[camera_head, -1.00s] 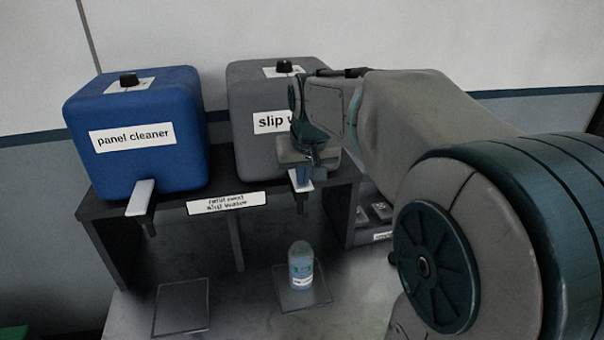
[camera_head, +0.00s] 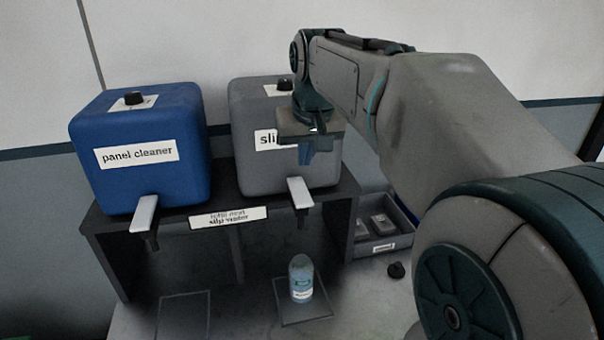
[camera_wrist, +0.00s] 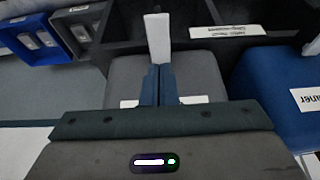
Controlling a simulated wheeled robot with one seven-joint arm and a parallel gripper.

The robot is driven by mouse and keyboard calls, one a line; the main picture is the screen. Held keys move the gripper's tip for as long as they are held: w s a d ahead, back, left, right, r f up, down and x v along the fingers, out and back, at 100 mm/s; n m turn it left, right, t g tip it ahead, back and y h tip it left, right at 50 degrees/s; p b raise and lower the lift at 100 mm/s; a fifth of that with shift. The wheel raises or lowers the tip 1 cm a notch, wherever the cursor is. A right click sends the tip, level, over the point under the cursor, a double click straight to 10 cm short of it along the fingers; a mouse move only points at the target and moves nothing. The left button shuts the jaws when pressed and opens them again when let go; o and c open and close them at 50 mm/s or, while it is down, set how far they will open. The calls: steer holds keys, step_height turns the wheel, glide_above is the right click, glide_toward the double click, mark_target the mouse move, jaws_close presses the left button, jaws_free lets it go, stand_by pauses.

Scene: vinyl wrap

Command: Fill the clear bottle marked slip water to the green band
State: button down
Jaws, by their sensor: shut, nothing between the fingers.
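The clear bottle (camera_head: 301,278) stands upright on a square pad (camera_head: 306,313), below the grey slip water tank's white tap lever (camera_head: 300,192). Its white label shows, but its liquid level against the green band is too small to tell. The grey tank (camera_head: 255,180) stands on a dark shelf, its label partly hidden by my arm. My gripper (camera_head: 308,150) is shut and empty, in front of the grey tank and above the lever. In the wrist view, my closed blue fingers (camera_wrist: 160,84) point toward the white lever (camera_wrist: 158,38), apparently apart from it.
A blue panel cleaner tank (camera_head: 137,175) with its own lever (camera_head: 145,213) stands at left, above an empty pad (camera_head: 183,315). A refill sign (camera_head: 228,217) is on the shelf edge. At right are a grey bin (camera_head: 385,243) and a small black knob-like object (camera_head: 396,270).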

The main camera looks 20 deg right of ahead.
steer(key=shift+w+v, duration=0.15)
steer(key=shift+v, duration=0.9)
steer(key=shift+w+v, duration=0.1)
steer(key=shift+v, duration=0.95)
steer(key=s+a+f, duration=0.1)
steer(key=s+f, duration=0.7)
steer(key=f, duration=0.2)
steer(key=s+a+f+n+g, duration=0.1)
steer(key=s+a+f, duration=0.1)
steer(key=s+f, duration=0.7)
steer(key=shift+a+f, duration=0.3)
steer(key=shift+f, duration=0.3)
